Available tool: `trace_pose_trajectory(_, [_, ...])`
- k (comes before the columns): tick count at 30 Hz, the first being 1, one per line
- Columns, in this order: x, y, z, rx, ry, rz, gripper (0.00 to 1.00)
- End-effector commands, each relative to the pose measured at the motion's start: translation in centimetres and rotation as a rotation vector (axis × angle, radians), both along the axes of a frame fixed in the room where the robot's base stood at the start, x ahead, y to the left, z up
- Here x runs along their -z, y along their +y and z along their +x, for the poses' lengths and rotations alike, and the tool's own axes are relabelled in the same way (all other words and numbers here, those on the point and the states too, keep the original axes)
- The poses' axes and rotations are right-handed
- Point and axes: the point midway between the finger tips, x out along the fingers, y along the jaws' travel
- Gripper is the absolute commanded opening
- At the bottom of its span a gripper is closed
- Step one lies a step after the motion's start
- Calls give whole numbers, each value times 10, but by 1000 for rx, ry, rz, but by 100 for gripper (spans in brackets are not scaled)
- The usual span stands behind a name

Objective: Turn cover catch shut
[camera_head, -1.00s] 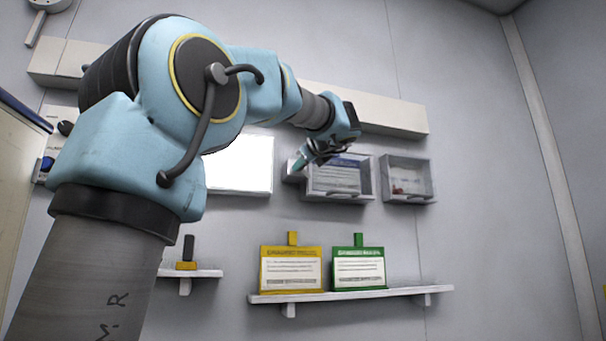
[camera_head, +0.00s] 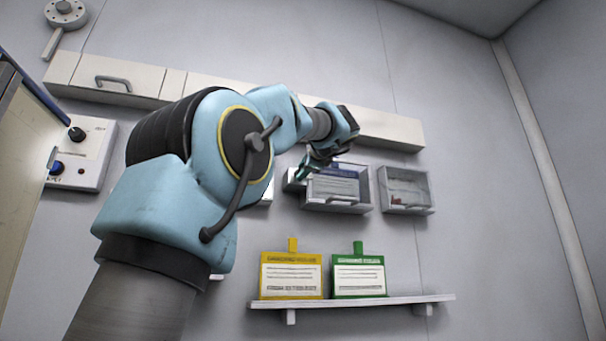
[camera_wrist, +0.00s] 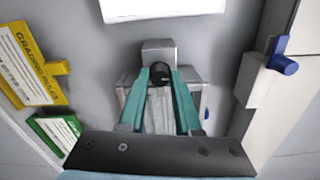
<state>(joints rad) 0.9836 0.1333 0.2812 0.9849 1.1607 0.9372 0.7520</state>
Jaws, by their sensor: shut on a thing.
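A grey wall case with a clear front (camera_head: 338,190) holds a white printed card, with a blue strip above it. My gripper (camera_head: 303,173) is at the case's left end. In the wrist view, the two teal fingers (camera_wrist: 160,76) close in on a small dark round knob, likely the cover catch (camera_wrist: 161,70), in front of a grey block (camera_wrist: 158,49). The fingers appear to touch the knob on both sides. The catch's exact turn angle cannot be told, and in the head view the gripper hides it.
A second clear-fronted case (camera_head: 405,190) hangs to the right. Below, a shelf (camera_head: 350,301) carries a yellow card (camera_head: 291,276) and a green card (camera_head: 359,275). A long pale cabinet (camera_head: 385,127) runs above. A knob panel (camera_head: 82,155) is at left.

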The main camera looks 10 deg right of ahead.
Motion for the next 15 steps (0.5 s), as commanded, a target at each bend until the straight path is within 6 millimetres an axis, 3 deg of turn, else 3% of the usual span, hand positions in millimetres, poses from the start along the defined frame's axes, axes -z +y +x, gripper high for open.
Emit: trace_pose_trajectory(15, [1,1,0,-2,-1,-31,0])
